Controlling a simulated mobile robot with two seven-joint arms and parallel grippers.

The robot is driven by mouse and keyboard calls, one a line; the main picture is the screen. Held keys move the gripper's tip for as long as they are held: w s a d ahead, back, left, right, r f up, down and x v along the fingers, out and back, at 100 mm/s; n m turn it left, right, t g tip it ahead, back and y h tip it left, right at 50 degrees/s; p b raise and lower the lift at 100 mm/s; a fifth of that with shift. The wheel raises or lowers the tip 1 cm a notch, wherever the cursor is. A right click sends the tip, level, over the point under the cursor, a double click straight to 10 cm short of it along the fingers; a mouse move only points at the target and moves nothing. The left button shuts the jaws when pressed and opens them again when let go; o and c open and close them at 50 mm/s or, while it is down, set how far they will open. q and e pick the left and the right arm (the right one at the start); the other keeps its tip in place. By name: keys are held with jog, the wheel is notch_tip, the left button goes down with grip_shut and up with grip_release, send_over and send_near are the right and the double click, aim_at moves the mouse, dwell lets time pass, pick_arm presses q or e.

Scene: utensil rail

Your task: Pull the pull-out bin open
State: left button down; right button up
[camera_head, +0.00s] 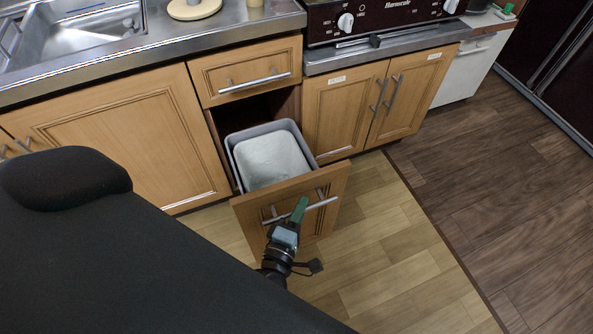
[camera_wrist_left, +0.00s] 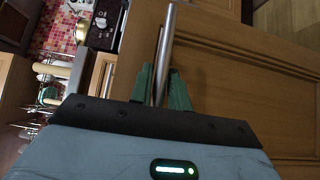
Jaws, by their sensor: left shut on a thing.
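The pull-out bin has a wooden front (camera_head: 322,221) that stands well out from the cabinet, with a grey bin (camera_head: 268,158) showing behind it. A dark gap shows above the bin inside the cabinet. A metal bar handle (camera_head: 322,204) runs across the front. My left gripper (camera_head: 298,209) is at this handle. In the left wrist view, its green fingers (camera_wrist_left: 161,88) are on either side of the metal bar (camera_wrist_left: 166,45), shut on it. My right gripper is not in view.
A closed drawer (camera_head: 245,72) is above the bin opening. Closed cabinet doors (camera_head: 345,110) are to the right, below a stove (camera_head: 375,15). A sink (camera_head: 75,40) is at the upper left. The floor (camera_head: 375,235) right of the bin front is clear.

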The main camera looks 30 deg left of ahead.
pick_arm(q)
jog(key=shift+s+d, duration=0.65)
jog(key=shift+d, duration=0.15)
jog(key=shift+s+d, duration=0.6)
jog(key=shift+d, duration=0.2)
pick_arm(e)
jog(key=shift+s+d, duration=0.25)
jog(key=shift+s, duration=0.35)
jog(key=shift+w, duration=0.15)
pick_arm(q)
jog(key=c, duration=1.3)
grip_release()
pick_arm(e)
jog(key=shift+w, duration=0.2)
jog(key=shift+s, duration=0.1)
